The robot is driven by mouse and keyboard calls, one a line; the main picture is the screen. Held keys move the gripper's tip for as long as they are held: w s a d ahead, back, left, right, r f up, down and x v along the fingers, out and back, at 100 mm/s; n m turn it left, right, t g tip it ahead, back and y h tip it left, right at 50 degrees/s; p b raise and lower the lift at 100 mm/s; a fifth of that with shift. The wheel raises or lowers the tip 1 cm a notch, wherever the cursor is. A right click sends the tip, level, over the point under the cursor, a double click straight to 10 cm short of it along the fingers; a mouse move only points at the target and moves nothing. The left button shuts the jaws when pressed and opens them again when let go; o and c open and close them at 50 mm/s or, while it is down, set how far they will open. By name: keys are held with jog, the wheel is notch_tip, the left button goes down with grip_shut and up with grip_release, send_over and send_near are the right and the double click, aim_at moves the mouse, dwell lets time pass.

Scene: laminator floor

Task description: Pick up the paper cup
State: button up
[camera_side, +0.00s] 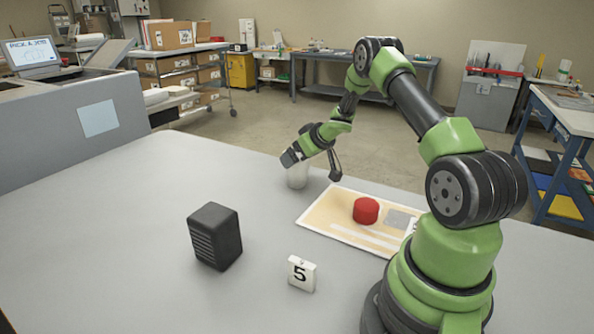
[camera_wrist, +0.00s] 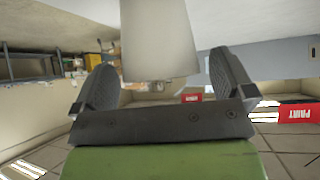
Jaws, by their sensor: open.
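The paper cup (camera_side: 297,176) is pale and plain. It stands on the grey table near its far edge in the side view, and its upper part is partly hidden by my gripper (camera_side: 313,168). In the wrist view the cup (camera_wrist: 158,42) fills the upper middle, between the two dark fingers of my gripper (camera_wrist: 160,66). The fingers are spread apart, with a visible gap on each side of the cup. I cannot tell exactly how deep the cup sits between them.
A tan mat (camera_side: 320,220) with a red round object (camera_side: 366,210) lies right of the cup. A black ribbed block (camera_side: 214,236) and a white "5" marker (camera_side: 302,273) stand nearer the camera. The table left of the cup is clear.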

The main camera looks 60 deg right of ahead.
jog(key=shift+x, duration=1.05)
jog(key=c, duration=0.8)
jog(key=shift+r, duration=0.1)
